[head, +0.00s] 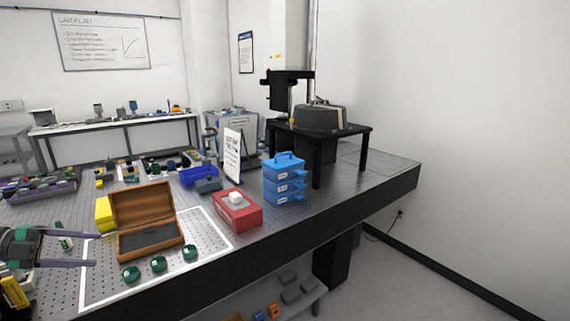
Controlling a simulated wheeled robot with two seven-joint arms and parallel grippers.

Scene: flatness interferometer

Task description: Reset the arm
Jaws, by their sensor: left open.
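My left gripper (96,249) reaches in from the left edge, above the perforated table (270,233). Its two long fingers are spread apart, with nothing held between them. The fingertips point right, toward a white-outlined area of the table. An open wooden case (160,205) with a dark lining stands there, to the right of the fingertips. Several green round pieces (158,264) sit in front of the case. My right gripper is not in view.
A red box (238,215) with a white block on top and a stack of blue cases (284,180) stand right of the wooden case. A yellow block (104,214) is beside it. A black stand (330,140) with an instrument is behind. The table's front edge is clear.

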